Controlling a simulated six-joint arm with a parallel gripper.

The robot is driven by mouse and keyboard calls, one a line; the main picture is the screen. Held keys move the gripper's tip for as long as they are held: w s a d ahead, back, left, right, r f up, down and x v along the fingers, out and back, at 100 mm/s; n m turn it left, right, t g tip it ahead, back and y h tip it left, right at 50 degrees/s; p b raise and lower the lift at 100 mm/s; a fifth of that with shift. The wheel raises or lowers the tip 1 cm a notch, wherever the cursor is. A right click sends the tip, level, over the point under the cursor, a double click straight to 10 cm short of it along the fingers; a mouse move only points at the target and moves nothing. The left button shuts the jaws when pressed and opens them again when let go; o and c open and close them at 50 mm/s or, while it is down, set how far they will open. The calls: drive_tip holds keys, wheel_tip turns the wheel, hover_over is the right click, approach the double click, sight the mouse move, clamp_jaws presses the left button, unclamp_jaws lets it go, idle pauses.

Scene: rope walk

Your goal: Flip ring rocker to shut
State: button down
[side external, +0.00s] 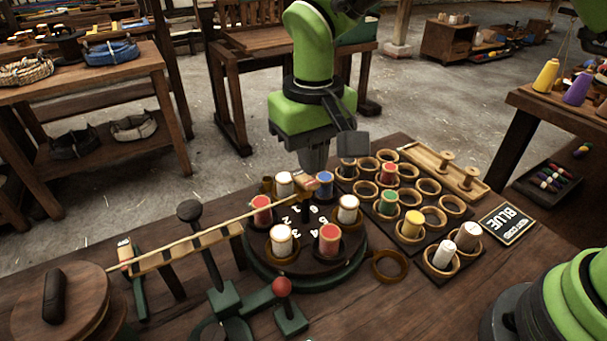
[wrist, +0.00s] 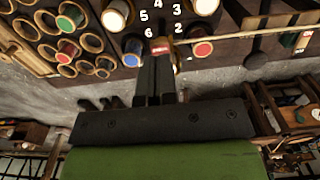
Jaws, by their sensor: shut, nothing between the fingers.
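My gripper (side external: 314,166) points down behind the far edge of the dark round turntable (side external: 345,262). Its fingers are together and empty; they also show in the wrist view (wrist: 160,62). A small tan and reddish block (side external: 307,184) sits just below the fingertips, and a small red-and-white piece (wrist: 160,46) shows right at the tips in the wrist view. This may be the ring rocker, but I cannot read a label. The fingertips partly hide it, so I cannot tell which way it is tipped or whether they touch it.
Several coloured spools stand around the numbered turntable, including a blue one (side external: 325,183) close to my gripper. A long tan strand (side external: 205,230) runs left from there. A spool rack (side external: 412,240) stands at right. A loose ring (side external: 390,265) lies in front of it.

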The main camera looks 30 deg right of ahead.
sight(314, 182)
drive_tip(key=shift+f, duration=1.35)
idle(0.3)
drive_tip(key=shift+r, duration=3.95)
drive_tip(key=s+d+r+m+t+y, duration=0.2)
drive_tip(key=s+d+r+t, duration=0.1)
drive_tip(key=s+d+r, duration=0.55)
drive_tip(key=s+d+r+m+t, duration=0.1)
drive_tip(key=s+d+t, duration=0.3)
drive_tip(key=s, duration=0.6)
drive_tip(key=shift+s+d+m, duration=0.3)
drive_tip(key=shift+d+m, duration=0.2)
drive_tip(key=shift+d, duration=0.4)
